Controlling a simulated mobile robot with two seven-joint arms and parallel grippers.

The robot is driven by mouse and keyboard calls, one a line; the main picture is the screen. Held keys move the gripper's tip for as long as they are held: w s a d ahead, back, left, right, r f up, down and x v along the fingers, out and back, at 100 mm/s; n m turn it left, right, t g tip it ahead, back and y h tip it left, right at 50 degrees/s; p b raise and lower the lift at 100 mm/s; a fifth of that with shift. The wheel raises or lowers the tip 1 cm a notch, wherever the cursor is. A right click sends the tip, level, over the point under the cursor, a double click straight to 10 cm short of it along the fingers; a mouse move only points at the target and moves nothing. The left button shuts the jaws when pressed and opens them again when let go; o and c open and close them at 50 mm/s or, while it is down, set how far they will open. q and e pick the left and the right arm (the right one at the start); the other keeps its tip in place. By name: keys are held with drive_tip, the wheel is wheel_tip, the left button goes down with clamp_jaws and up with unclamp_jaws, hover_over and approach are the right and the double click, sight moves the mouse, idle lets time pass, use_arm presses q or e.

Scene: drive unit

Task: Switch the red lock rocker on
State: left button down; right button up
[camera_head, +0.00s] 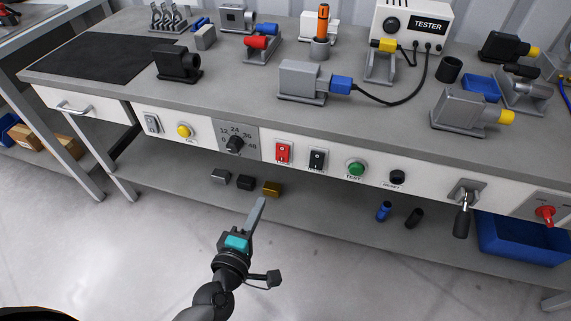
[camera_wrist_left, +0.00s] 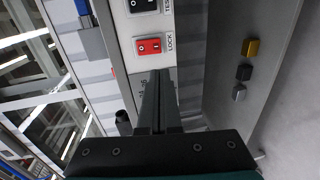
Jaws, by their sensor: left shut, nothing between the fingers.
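The red lock rocker (camera_head: 283,152) sits on the white front panel of the bench, between the rotary dial and a black rocker (camera_head: 317,159). In the left wrist view the red rocker (camera_wrist_left: 149,46) shows just beyond my fingertips, with the word LOCK beside it. My left gripper (camera_head: 259,204) is shut and empty. It points up toward the panel, below and left of the red rocker in the head view, and appears apart from it. I cannot tell which way the rocker is tipped. My right gripper is not in view.
A rotary dial (camera_head: 235,143) and a yellow button (camera_head: 184,131) are left of the rocker; a green button (camera_head: 356,169) and a lever (camera_head: 463,211) are right. Small blocks, including a gold one (camera_head: 272,189), lie on the lower shelf (camera_head: 330,217). The floor in front is clear.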

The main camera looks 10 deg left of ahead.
use_arm(q)
drive_tip(key=shift+r, duration=0.25)
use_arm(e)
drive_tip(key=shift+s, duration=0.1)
use_arm(q)
drive_tip(key=b, duration=0.2)
approach(281, 160)
drive_tip(key=w, duration=0.5)
drive_tip(key=shift+d+f, duration=0.15)
drive_tip(key=shift+f, duration=0.25)
drive_tip(key=shift+w+f, duration=0.15)
drive_tip(key=shift+w, duration=0.75)
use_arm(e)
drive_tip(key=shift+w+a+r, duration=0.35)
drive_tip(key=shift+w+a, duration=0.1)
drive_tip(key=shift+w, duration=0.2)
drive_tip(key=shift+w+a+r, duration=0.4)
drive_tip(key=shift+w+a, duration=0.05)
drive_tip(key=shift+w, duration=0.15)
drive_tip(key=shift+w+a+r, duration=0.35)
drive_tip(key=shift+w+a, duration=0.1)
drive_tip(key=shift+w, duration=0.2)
